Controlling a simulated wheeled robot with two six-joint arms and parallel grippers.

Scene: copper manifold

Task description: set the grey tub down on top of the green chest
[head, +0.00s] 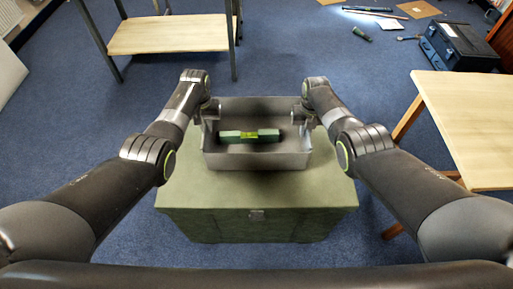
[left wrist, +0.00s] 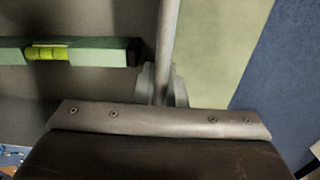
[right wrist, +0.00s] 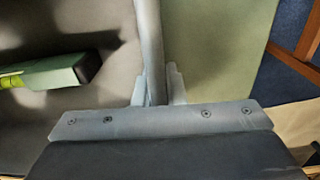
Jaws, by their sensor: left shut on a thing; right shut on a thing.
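The grey tub (head: 258,160) is over the top of the green chest (head: 257,190) in the head view; whether it touches the lid I cannot tell. A green spirit level (head: 249,136) lies inside the tub, also in the left wrist view (left wrist: 85,53) and the right wrist view (right wrist: 60,72). My left gripper (head: 213,112) is shut on the tub's left wall, seen edge-on in the left wrist view (left wrist: 168,45). My right gripper (head: 302,114) is shut on the right wall, seen in the right wrist view (right wrist: 151,45). Lid surface shows beside both walls.
A wooden table (head: 465,120) stands close at the right. A low wooden bench (head: 168,34) stands at the back left. A black toolbox (head: 458,47) and several small items lie on the blue floor at the back right.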

